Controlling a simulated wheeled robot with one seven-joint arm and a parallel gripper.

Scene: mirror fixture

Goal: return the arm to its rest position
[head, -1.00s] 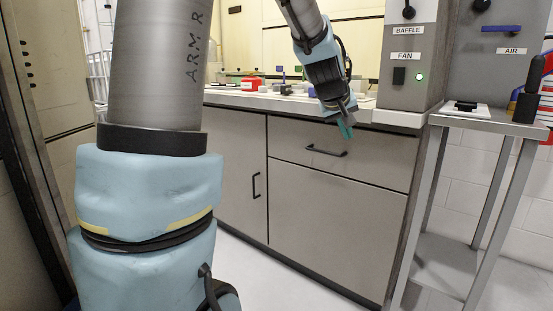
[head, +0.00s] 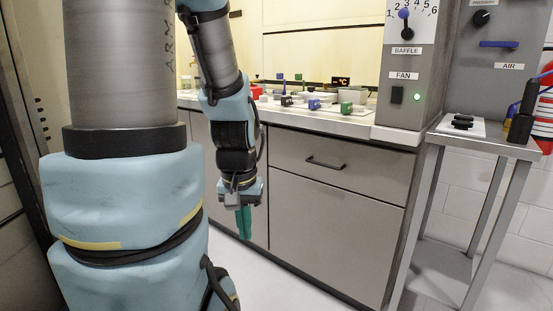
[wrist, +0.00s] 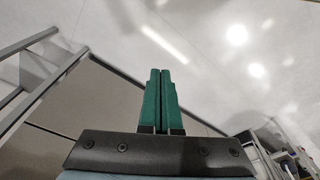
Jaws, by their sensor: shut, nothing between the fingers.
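My gripper (head: 244,222) hangs pointing down in front of the cabinet doors, below the counter's front edge. Its green fingers are together with nothing between them. In the wrist view the two green fingers (wrist: 161,75) lie side by side, shut and empty, with bare floor beyond them. My arm (head: 220,75) comes down from the top of the head view, beside my large grey and blue column. Part of the cabinet behind the arm is hidden.
The counter (head: 330,121) holds several small blocks and trays. A panel with a fan switch (head: 397,95) stands at its right end. A metal side table (head: 470,142) stands at the right. The floor (head: 290,280) before the cabinet is clear.

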